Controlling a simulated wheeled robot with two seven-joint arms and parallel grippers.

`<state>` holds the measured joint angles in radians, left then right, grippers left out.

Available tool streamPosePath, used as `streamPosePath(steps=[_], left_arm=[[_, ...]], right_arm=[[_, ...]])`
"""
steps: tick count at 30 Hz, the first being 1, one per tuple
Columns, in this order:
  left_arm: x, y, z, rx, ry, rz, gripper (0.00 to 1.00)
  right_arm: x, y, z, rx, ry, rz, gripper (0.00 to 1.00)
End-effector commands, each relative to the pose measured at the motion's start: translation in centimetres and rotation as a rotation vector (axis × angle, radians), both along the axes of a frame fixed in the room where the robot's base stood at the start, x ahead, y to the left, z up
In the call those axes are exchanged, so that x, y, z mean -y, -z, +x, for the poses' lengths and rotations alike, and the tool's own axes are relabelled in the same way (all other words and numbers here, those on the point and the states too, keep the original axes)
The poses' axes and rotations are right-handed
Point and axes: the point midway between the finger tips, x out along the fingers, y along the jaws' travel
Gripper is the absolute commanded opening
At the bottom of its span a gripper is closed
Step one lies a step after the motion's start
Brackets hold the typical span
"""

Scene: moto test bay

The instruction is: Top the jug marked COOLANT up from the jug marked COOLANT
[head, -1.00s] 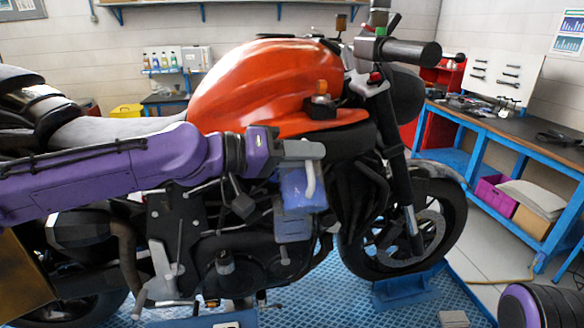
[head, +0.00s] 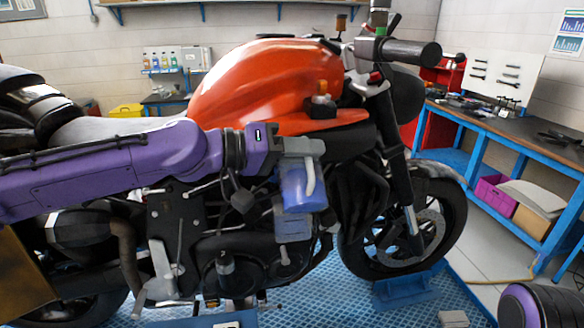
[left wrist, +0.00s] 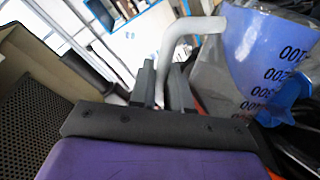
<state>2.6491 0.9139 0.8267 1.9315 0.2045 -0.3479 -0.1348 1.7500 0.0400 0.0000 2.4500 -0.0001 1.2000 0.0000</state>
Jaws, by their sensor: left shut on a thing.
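My left gripper (head: 300,150) reaches in from the left, in front of the motorcycle. It is shut on the pale grey handle of a translucent blue jug (head: 303,188), held up in the air. In the left wrist view, the fingers (left wrist: 163,85) are at the handle and the jug (left wrist: 262,50) fills the upper right, with dark scale numbers on its wall. No COOLANT label is readable. A grey-blue boxy thing (head: 292,225) shows just below the jug; I cannot tell whether it is a second jug or a bike part. My right gripper is out of view.
The orange-tanked motorcycle (head: 265,85) stands close behind the arm on a blue ribbed platform (head: 350,308). A blue workbench (head: 500,125) with tools stands at the right. Several bottles (head: 163,60) stand on a back shelf. Pale floor lies between platform and bench.

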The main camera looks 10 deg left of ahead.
Motion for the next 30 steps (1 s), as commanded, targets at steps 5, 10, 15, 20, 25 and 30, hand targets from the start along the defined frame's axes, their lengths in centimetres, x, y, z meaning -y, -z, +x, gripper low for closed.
streamPosePath(steps=[5, 10, 15, 20, 25, 30], left_arm=[[-0.06, -0.31, 0.12, -0.011, -0.001, -0.007, 0.0], [-0.06, -0.3, 0.11, -0.01, -0.001, -0.007, 0.0], [-0.06, -0.3, 0.11, -0.011, -0.001, -0.007, 0.0], [-0.08, -0.44, 0.19, -0.02, 0.0, -0.01, 0.0], [-0.12, -0.57, 0.27, -0.033, 0.001, -0.015, 0.0], [-0.13, -0.58, 0.27, -0.032, 0.0, -0.015, 0.0]], right_arm=[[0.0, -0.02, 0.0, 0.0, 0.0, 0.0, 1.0], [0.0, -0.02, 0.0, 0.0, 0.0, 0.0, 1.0], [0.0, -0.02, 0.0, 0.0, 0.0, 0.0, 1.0], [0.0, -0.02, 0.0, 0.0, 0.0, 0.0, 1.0], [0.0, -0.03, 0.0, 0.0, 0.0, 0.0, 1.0], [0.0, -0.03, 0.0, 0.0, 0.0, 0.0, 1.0]])
